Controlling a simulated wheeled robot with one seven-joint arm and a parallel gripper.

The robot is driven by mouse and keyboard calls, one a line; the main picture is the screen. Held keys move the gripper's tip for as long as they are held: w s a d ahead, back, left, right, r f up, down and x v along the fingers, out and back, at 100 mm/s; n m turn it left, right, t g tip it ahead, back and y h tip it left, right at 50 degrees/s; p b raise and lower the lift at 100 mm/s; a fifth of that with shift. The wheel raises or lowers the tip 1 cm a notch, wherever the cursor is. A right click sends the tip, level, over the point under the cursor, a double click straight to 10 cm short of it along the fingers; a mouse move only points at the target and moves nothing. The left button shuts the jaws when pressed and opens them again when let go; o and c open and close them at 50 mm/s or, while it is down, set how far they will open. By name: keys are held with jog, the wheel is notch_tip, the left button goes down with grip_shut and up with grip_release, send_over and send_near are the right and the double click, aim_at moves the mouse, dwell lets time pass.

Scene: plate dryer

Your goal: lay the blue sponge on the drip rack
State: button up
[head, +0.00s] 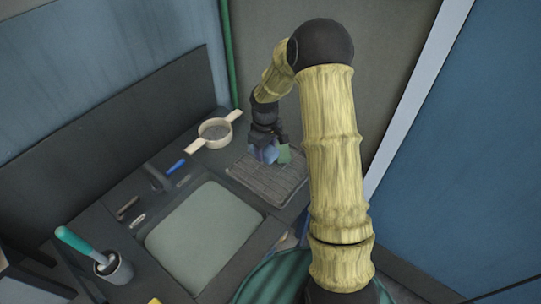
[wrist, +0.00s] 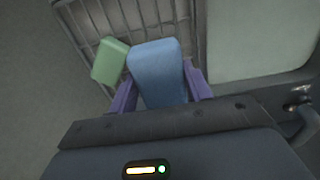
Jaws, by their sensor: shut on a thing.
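The blue sponge (wrist: 158,72) is between the two purple fingers of my gripper (wrist: 158,88) in the wrist view. In the head view the blue sponge (head: 268,153) shows below my gripper (head: 265,140), over the drip rack (head: 262,181). The drip rack is a wire grid beside the sink, and its bars (wrist: 95,22) show behind the sponge in the wrist view. I cannot tell whether the sponge touches the rack. A green sponge-like block (wrist: 110,62) is just left of the blue sponge; in the head view it (head: 284,153) is at its right.
The sink basin (head: 200,225) lies left of the rack, with a faucet (head: 155,175) behind it. A two-handled strainer (head: 214,131) stands behind the rack. A blue-handled item (head: 176,167) lies near the faucet. A cup with a teal-handled brush (head: 114,267) stands at the lower left.

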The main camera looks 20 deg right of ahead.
jog(key=shift+w, duration=0.2)
jog(key=shift+s+a, duration=0.1)
jog(key=shift+s, duration=0.3)
jog(key=shift+s+a+f, duration=0.1)
jog(key=shift+s+f, duration=0.05)
jog(key=shift+f, duration=0.1)
jog(key=p, duration=0.2)
send_over(266, 174)
jog(key=shift+f, duration=2.6)
jog(key=shift+f+p, duration=0.4)
jog(key=shift+f, duration=1.7)
